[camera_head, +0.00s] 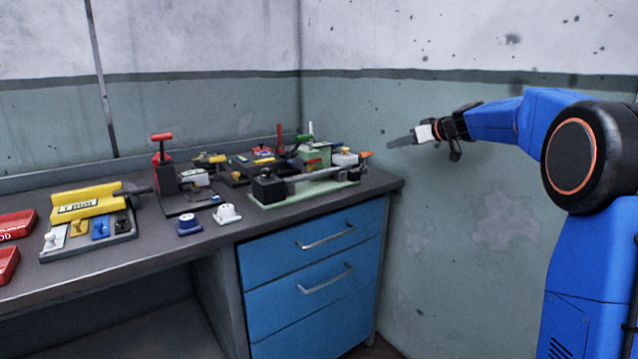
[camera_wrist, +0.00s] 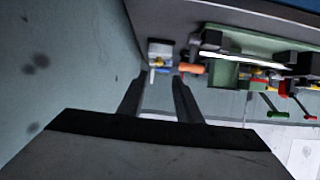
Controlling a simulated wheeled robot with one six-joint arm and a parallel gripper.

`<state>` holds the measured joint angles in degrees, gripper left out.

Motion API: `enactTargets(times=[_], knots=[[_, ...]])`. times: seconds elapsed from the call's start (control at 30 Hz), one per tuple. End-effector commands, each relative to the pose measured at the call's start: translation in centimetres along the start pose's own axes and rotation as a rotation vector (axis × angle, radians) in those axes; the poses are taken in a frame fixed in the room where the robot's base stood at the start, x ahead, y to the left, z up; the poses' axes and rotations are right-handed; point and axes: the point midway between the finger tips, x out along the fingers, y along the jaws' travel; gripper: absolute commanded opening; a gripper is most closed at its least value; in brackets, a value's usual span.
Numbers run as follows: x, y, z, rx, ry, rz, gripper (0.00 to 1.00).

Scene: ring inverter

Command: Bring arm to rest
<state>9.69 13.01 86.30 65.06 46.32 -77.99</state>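My blue arm reaches in from the right in the head view. My gripper (camera_head: 392,143) points left, in the air beyond the right end of the workbench (camera_head: 225,234). In the wrist view my gripper (camera_wrist: 159,82) shows two dark fingers standing apart, with nothing held between them. The bench's tools appear past the fingertips there, at the top and right.
A green-based fixture (camera_head: 305,196) stands at the bench's right end, with several clamps behind it. Blue and white parts lie in front of them. A yellow block (camera_head: 85,203) and red trays are at left. A blue drawer unit (camera_head: 315,275) is below. Walls close the back and right.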

Motion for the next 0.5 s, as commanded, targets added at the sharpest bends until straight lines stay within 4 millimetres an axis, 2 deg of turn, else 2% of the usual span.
enactTargets(times=[0.27,0.5], knots=[[-2.4,-3.5,1.4,0.032,-0.055,-0.008,0.31],[-6.0,-8.4,4.0,0.082,-0.139,-0.009,0.31]])
